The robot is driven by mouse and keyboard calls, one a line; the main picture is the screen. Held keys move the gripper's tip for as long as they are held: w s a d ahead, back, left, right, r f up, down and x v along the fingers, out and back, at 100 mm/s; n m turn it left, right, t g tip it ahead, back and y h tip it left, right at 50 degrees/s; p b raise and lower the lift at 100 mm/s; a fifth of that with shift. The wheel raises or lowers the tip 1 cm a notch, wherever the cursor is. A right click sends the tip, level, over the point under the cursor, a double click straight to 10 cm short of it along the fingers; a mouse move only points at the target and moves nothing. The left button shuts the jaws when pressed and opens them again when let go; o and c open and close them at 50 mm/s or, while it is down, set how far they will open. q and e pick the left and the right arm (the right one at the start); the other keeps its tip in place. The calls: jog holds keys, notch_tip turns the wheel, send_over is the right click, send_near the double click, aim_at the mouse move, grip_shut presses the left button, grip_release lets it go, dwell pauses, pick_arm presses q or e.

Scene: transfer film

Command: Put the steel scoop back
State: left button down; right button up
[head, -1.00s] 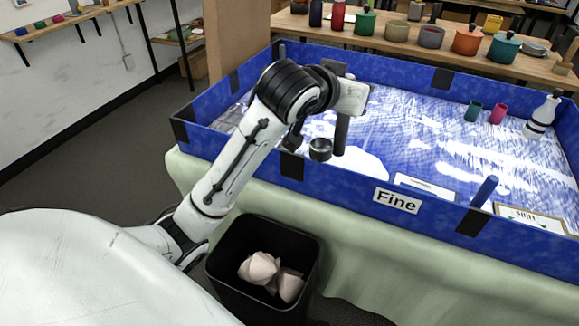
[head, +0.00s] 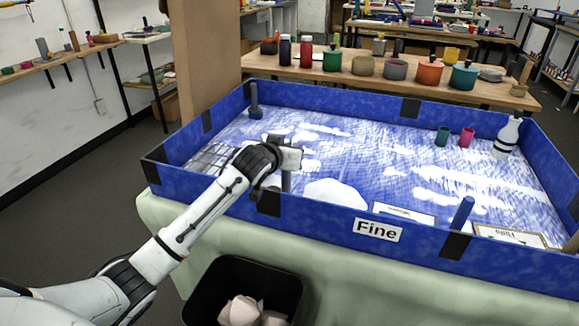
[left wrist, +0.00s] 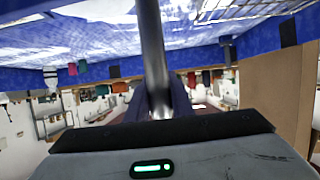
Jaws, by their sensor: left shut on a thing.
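My left gripper (head: 286,182) is over the near left part of the blue-walled tray (head: 330,215). It is shut on the steel scoop, whose grey metal handle (left wrist: 152,50) runs up between the fingers in the left wrist view. In the head view the scoop is hidden or too dark to pick out beside my wrist. Its bowl does not show clearly in either view. My right gripper is not in view.
A wire grid (head: 208,157) lies at the tray's left end. Blue posts stand at the back left (head: 255,100) and front (head: 462,213). A black bin (head: 205,300) stands in front.

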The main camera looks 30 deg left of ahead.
pick_arm(q)
jog(key=shift+f, duration=2.55)
jog(key=shift+f, duration=0.2)
jog(key=c, duration=1.6)
grip_release()
jog(key=shift+o, duration=0.2)
jog(key=v, duration=1.2)
